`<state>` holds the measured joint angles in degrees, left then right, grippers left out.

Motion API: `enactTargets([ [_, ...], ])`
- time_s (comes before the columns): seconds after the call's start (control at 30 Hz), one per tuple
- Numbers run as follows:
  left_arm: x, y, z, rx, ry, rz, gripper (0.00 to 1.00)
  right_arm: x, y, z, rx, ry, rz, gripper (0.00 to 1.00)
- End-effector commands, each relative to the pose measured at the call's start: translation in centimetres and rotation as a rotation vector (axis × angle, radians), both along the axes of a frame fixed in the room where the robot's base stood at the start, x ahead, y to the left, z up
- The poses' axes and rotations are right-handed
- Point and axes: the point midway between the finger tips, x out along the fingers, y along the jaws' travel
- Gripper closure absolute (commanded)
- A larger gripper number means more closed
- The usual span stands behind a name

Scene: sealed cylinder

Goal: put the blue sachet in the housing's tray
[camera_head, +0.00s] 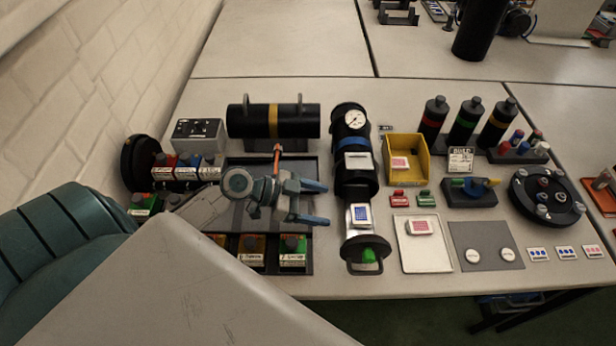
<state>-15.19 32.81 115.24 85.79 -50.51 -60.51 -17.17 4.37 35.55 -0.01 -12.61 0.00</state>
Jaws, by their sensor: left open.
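The housing (352,140) is a black cylinder with a gauge on top and a blue band. Its tray (360,233) is slid out toward the front, with a dark round cap and a green part at its end. The blue sachet (361,213), a blue panel with a pale border, lies in that tray. My left gripper (318,203) is open and empty, just left of the tray and apart from the sachet, its fingers pointing right. My right gripper is not in view.
A black cylinder with a yellow band (273,121) lies behind my left gripper. A yellow bin (421,148) holds a red-and-white sachet. A white tray (427,256) right of the housing holds another. Several bottles and a round black carousel (547,195) stand further right.

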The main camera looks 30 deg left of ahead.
Motion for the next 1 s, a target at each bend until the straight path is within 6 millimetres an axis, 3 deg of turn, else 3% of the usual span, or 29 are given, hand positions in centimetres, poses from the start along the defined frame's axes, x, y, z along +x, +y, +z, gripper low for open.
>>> enactTargets([
  [0.3,-1.2,1.8,0.8,0.002,0.000,0.000,0.24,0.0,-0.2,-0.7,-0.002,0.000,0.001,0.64],
  [1.0,-1.3,1.9,1.0,0.000,0.000,0.000,0.24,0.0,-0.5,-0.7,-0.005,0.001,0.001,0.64],
])
